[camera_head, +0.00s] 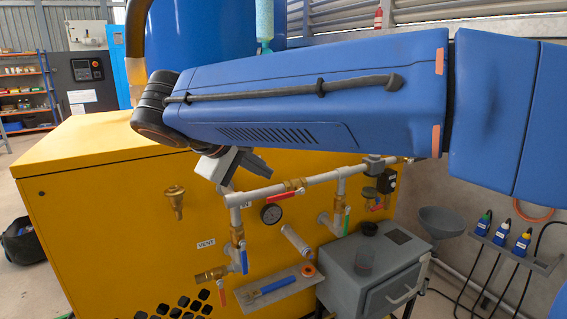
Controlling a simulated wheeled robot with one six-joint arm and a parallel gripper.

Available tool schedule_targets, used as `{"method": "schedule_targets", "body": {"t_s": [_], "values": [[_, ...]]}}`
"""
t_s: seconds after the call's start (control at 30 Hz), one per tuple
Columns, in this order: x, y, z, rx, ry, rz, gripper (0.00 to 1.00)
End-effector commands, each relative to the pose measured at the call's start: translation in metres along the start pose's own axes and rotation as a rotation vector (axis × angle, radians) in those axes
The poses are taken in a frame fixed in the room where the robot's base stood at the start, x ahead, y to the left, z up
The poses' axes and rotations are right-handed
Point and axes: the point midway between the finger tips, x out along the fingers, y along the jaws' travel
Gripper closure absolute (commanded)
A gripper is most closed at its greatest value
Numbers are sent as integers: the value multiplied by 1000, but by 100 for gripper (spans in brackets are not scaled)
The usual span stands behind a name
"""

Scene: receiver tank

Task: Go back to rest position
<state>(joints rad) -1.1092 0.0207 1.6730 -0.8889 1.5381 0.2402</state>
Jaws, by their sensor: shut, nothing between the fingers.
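My blue arm reaches across the upper part of the head view from the right. Its dark wrist joint is at the left end. My gripper (252,163) hangs below the forearm, in front of the upper part of the yellow tank cabinet (95,165). It is small in view and partly covered by the arm. Its dark fingers look shut, with nothing seen between them. It is above the grey pipework (270,192) and seems apart from it, though the depth is hard to judge.
The pipework carries a gauge (271,213) and red, blue and green valve handles. Below are a grey shelf (277,293) with a blue tool and a grey cabinet (372,272) with a jar on it. Open floor lies at left.

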Motion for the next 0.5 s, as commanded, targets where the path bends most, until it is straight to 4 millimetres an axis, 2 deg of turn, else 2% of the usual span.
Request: {"method": "schedule_targets", "body": {"t_s": [0.03,0.2,0.5], "values": [[13,9,16,17,-16,-20,100],[58,26,75,76,-69,-114,100],[115,30,186,218,-137,-275,100]]}}
